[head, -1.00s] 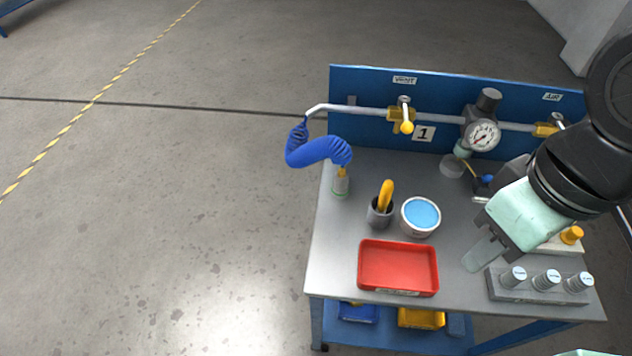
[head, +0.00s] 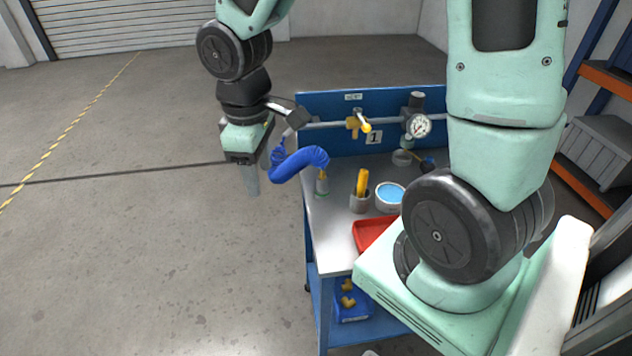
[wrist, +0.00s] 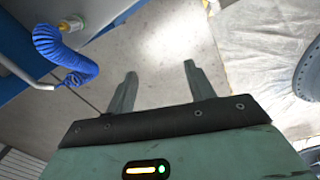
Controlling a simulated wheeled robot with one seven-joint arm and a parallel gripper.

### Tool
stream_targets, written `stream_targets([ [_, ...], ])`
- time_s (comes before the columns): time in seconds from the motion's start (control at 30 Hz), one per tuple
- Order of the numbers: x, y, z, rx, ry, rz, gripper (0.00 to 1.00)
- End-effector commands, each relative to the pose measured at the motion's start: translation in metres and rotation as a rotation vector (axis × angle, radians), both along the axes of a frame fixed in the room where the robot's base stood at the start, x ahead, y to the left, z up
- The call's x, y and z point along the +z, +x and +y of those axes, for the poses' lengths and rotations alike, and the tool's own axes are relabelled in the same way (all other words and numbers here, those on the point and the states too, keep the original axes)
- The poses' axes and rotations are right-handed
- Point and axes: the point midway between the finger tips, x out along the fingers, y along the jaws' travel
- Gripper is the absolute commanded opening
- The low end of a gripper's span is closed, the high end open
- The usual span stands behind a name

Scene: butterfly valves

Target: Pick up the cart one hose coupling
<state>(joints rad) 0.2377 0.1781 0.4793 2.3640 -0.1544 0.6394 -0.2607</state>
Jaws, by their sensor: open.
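In the wrist view the coupling (wrist: 70,23) shows at upper left beside the blue coil (wrist: 62,50). My gripper (head: 250,182) is left of the hose in the head view, pointing down beyond the cart's left edge. In the wrist view my gripper (wrist: 160,72) has its fingers apart with only floor between them.
The cart top (head: 325,225) holds a grey cup (head: 359,203) with a yellow item, a blue-topped tub (head: 390,194) and a red tray (head: 372,235). Open floor lies left of the cart.

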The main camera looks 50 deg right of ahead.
Motion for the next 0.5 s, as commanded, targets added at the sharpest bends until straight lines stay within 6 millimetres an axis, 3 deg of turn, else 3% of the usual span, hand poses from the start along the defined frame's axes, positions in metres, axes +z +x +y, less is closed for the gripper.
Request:
stream_targets([
  [0.03, -0.002, 0.014, -0.027, -0.026, 0.001, 0.007, 0.54],
  [0.1, -0.007, 0.029, -0.06, -0.036, 0.002, 0.008, 0.54],
  [0.3, -0.021, 0.052, -0.154, -0.069, 0.01, 0.002, 0.54],
  [0.4, -0.026, 0.054, -0.19, -0.08, 0.011, -0.005, 0.54],
  [0.5, -0.03, 0.053, -0.213, -0.088, 0.013, -0.01, 0.54],
])
